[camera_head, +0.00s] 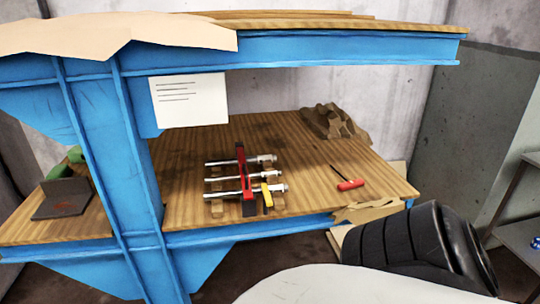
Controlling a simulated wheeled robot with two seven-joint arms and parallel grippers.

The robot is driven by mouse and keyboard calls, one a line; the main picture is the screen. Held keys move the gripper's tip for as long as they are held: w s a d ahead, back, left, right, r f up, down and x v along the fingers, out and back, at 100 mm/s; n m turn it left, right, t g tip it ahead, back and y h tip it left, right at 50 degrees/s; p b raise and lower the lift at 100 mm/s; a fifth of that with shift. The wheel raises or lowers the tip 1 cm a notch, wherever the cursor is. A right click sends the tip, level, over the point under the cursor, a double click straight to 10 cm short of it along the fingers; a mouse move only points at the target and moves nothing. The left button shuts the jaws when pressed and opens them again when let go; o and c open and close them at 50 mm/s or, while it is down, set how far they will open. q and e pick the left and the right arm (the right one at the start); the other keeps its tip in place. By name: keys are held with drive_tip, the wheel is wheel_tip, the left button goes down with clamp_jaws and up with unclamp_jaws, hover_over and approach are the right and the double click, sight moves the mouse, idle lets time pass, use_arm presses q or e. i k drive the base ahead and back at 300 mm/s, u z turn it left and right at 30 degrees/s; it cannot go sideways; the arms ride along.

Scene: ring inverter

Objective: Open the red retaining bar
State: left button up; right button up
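The red retaining bar (240,164) is on the wooden shelf in the middle of the head view. It runs front to back across several parallel metal rods (222,177) that rest on small wooden blocks. A black piece (249,209) is at its near end, and a small yellow part (267,195) is just right of it. The bar appears to lie over the rods; the picture is too small to show its hinge or latch. Neither of my grippers is in view.
A red-handled tool (350,184) lies right of the rods on the wooden shelf (300,150). Crumpled brown material (333,121) is at the back right. A blue post (127,160) stands left, with a blue upper beam (340,48) above. A black ribbed object (415,247) is at lower right.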

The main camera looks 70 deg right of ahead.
sight(246, 187)
drive_tip(key=z, duration=1.65)
